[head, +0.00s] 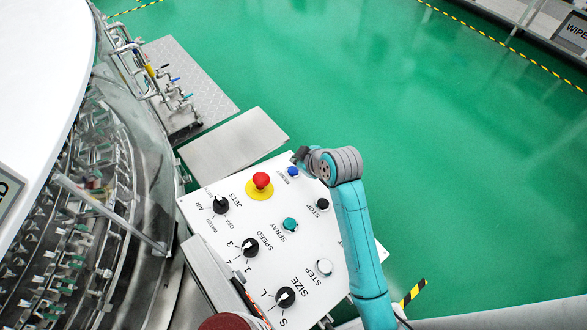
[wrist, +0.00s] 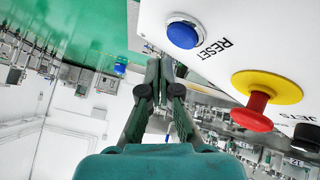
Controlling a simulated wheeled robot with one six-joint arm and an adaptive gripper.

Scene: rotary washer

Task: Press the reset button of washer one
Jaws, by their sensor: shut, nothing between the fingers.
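The reset button (head: 293,172) is a round blue button near the top corner of the white control panel (head: 222,254) in the head view. In the wrist view the blue button (wrist: 184,34) sits in a silver ring beside the word RESET. My gripper (head: 299,156) is close to the button, just above it in the head view. In the wrist view my gripper (wrist: 162,62) is shut and empty, its fingertips just below and left of the button. The fingertips look apart from the button; the exact gap is hard to tell.
A red emergency knob (head: 261,180) on a yellow base stands out beside the reset button. The panel also has a black stop button (head: 322,204), a green spray button (head: 290,224), a white step button (head: 324,267) and dials. The rotary washer (head: 85,215) fills the left side. Green floor is open to the right.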

